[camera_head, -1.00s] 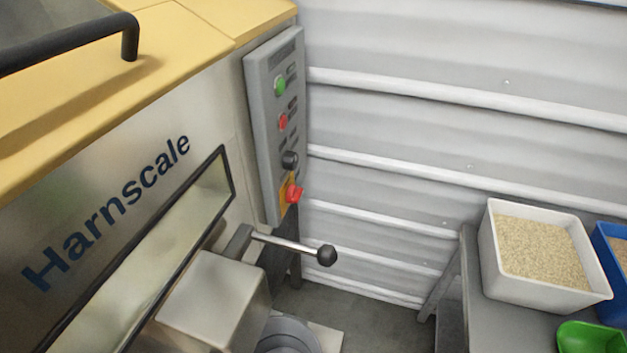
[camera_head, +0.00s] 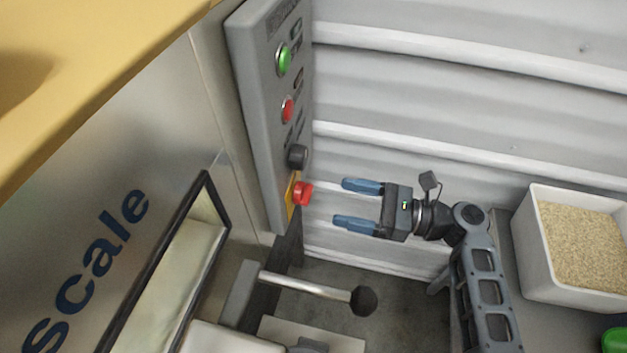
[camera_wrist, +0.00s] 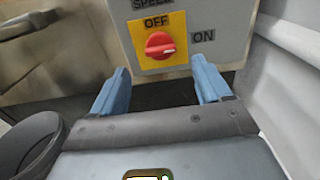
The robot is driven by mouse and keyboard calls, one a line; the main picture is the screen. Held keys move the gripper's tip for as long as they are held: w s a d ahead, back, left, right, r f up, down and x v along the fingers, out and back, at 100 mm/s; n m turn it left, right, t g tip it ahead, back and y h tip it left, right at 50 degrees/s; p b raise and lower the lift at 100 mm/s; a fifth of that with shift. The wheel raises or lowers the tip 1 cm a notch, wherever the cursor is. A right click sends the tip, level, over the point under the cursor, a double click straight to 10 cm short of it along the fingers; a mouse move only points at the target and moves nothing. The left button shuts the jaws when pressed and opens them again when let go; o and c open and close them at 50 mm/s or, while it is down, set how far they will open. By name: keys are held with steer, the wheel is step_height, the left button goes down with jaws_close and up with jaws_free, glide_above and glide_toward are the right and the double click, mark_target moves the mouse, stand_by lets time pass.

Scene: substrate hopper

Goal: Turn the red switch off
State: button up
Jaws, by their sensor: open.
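The red switch (camera_head: 303,193) is a rotary knob on a yellow plate low on the grey control panel (camera_head: 262,120). In the wrist view the red switch (camera_wrist: 160,46) sits below the OFF label, with an ON label to its right. The white mark on the knob points right, toward the ON side. My gripper (camera_head: 360,205) is open and empty, its blue fingers pointing left at the switch with a gap between. In the wrist view my gripper's fingers (camera_wrist: 162,88) stand apart, below and either side of the knob.
A green button (camera_head: 284,59), a red button (camera_head: 288,109) and a black knob (camera_head: 297,157) sit above the switch. A lever with a black ball (camera_head: 363,300) juts out below. A white bin of grain (camera_head: 530,245) stands at right. The corrugated wall is behind.

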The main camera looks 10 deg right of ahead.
mark_target(310, 197)
steer(key=shift+x, duration=3.85)
steer(key=c, duration=1)
steer(key=shift+n, duration=0.3)
steer(key=shift+c, duration=0.2)
steer(key=shift+s+a+f+n+b, duration=0.1)
steer(key=shift+n+b, duration=1.65)
steer(key=shift+n, duration=1.15)
steer(key=shift+s+a+r+n+b, duration=0.1)
steer(key=shift+n+b, duration=1.7)
steer(key=shift+n, duration=1.1)
steer(key=shift+s+a+f+n+b, duration=0.15)
steer(key=shift+n+b, duration=1.6)
steer(key=shift+n, duration=1.15)
steer(key=shift+w, duration=0.1)
